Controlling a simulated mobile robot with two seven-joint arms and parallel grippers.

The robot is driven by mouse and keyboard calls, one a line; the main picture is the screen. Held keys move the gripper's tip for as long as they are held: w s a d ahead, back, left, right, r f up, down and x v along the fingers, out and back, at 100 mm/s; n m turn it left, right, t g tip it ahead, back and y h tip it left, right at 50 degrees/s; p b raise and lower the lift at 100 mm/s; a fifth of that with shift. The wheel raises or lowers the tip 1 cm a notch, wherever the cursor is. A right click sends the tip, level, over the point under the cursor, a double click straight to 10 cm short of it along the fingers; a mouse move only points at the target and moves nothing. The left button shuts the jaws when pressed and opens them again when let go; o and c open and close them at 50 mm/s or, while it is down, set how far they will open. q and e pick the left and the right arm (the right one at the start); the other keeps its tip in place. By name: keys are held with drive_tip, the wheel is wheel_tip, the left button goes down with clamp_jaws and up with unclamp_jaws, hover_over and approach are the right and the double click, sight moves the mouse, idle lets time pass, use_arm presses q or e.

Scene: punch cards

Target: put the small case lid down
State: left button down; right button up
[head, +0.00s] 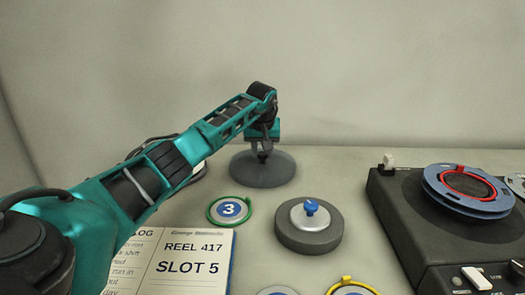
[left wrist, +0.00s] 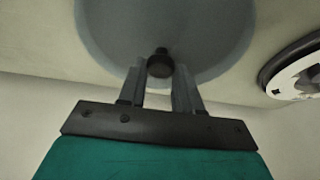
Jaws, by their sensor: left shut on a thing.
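The small case lid (head: 270,176) is a smoky grey, see-through disc with a dark knob on top. It is level, at the back of the table, left of the middle in the head view. My left gripper (head: 263,155) points down and is shut on the knob. In the left wrist view the lid (left wrist: 110,30) fills the top, and the fingers (left wrist: 160,72) close around its black knob (left wrist: 160,62). I cannot tell whether the lid touches the table. My right gripper is not in view.
A dark grey round case (head: 309,239) with a blue-knobbed white disc stands in front. A green-rimmed reel marked 3 (head: 230,209) and the "SLOT 5" log (head: 188,266) lie nearer. A black machine (head: 402,215) with a blue reel (head: 468,190) fills the right. A round thing behind my arm is partly hidden.

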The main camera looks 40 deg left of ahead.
use_arm(q)
drive_tip(key=c, duration=0.8)
unclamp_jaws()
drive_tip(key=shift+r, duration=0.3)
drive_tip(key=p+v, duration=0.2)
drive_tip(key=v, duration=0.9)
drive_tip(key=shift+s+d+r, duration=0.15)
drive_tip(key=shift+d+r, duration=0.05)
drive_tip(key=shift+r, duration=0.05)
